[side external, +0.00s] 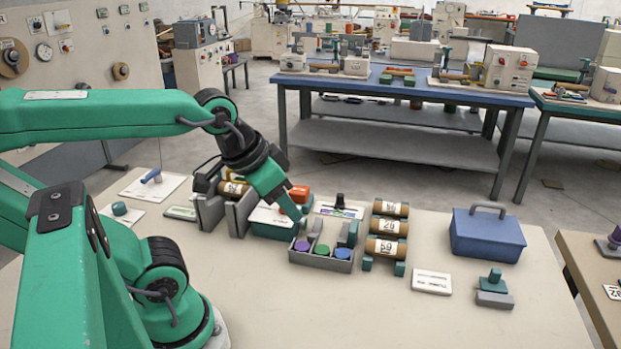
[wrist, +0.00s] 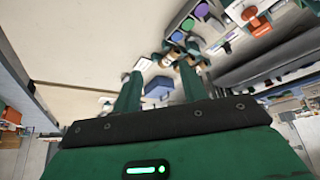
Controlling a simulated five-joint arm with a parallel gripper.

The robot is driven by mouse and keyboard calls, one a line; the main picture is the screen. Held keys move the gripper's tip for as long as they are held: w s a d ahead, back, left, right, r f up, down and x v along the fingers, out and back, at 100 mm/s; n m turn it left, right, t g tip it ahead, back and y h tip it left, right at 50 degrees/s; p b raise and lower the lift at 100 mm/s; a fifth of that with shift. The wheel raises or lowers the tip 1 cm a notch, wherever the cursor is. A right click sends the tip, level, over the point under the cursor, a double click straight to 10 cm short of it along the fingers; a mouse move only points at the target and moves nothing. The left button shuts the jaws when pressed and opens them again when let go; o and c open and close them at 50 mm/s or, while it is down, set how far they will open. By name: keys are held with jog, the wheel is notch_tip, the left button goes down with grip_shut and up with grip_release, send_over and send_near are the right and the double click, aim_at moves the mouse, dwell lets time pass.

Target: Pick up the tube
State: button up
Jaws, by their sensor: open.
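Brown tubes with white number labels lie stacked in a teal rack (side external: 388,235) right of the middle in the side view. The upper tube (side external: 391,209), middle tube (side external: 389,226) and front tube (side external: 385,248) all lie on their sides. Another brown tube (side external: 233,188) sits between grey upright plates at the left. My gripper (side external: 297,212) is above the table, left of the rack and close to the grey tray. In the wrist view its two fingers (wrist: 160,72) are apart with nothing held between them. The tubes are too small to tell apart there.
A grey tray (side external: 321,265) with purple, green and blue discs stands between my gripper and the rack. A blue box (side external: 487,235) with a handle, a white label card (side external: 432,282) and a teal-grey block (side external: 494,289) are to the right. The table front is clear.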

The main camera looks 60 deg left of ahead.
jog(key=shift+o, duration=0.4)
jog(key=o, duration=0.3)
